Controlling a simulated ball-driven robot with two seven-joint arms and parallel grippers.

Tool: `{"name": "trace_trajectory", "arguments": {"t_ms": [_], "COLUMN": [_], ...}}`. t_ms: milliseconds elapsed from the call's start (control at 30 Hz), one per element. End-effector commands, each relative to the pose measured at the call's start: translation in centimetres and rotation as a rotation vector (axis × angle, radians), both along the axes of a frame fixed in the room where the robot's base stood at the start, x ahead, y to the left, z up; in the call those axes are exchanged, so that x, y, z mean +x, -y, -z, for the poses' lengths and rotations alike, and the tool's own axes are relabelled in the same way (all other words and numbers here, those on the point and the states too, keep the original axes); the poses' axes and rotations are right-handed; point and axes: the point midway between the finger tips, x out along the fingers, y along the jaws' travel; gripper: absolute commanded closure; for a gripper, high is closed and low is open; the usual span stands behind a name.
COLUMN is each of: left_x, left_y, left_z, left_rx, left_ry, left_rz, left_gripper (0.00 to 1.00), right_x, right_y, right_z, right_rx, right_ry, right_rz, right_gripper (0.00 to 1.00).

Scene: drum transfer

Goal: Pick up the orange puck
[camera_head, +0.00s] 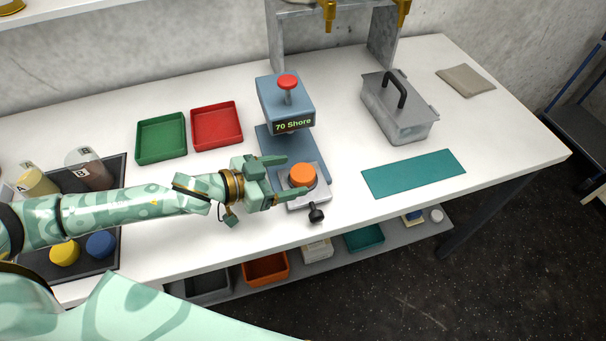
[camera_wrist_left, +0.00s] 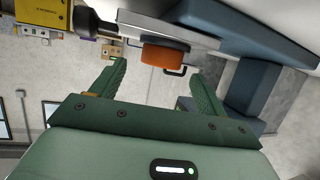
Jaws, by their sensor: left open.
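The orange puck (camera_head: 302,175) sits on the grey plate of the blue hardness tester (camera_head: 285,103), whose display reads "70 Shore". My left gripper (camera_head: 284,177) is open, with its fingers reaching toward the puck from the left. In the left wrist view the puck (camera_wrist_left: 165,57) lies ahead, roughly between the two open fingertips (camera_wrist_left: 160,78). I cannot tell whether a finger touches it. My right gripper is in neither view.
A green tray (camera_head: 161,138) and a red tray (camera_head: 216,127) stand left of the tester. A black knob (camera_head: 316,213) sticks out at its front. A grey toolbox (camera_head: 398,112) and a teal mat (camera_head: 413,173) lie to the right. The white table is clear between them.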

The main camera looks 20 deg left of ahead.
Motion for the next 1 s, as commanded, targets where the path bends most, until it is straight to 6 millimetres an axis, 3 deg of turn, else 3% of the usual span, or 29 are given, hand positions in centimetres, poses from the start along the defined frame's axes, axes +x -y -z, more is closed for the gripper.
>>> {"name": "trace_trajectory", "arguments": {"t_ms": [233, 533, 567, 700, 733, 1000], "left_x": [2.7, 3.2, 3.2, 3.2, 3.2, 3.2], "left_y": [2.6, 3.0, 3.0, 3.0, 3.0, 3.0], "left_z": [1.5, 1.7, 1.7, 1.7, 1.7, 1.6], "left_rx": [-0.001, 0.0, 0.0, 0.0, 0.0, 0.0], "left_ry": [0.001, 0.0, 0.0, 0.0, 0.0, 0.001], "left_rz": [0.0, -0.001, -0.001, -0.001, -0.001, -0.001], "left_gripper": [0.25, 0.25, 0.31, 0.7, 0.74, 0.78], "right_x": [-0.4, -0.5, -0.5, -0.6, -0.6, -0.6], "right_y": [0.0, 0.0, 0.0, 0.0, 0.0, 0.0], "right_z": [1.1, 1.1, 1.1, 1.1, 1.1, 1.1], "right_rx": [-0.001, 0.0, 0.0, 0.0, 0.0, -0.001], "right_ry": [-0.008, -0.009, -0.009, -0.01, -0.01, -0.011], "right_rz": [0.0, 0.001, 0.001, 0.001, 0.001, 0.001], "right_gripper": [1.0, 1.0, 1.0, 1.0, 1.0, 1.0]}}
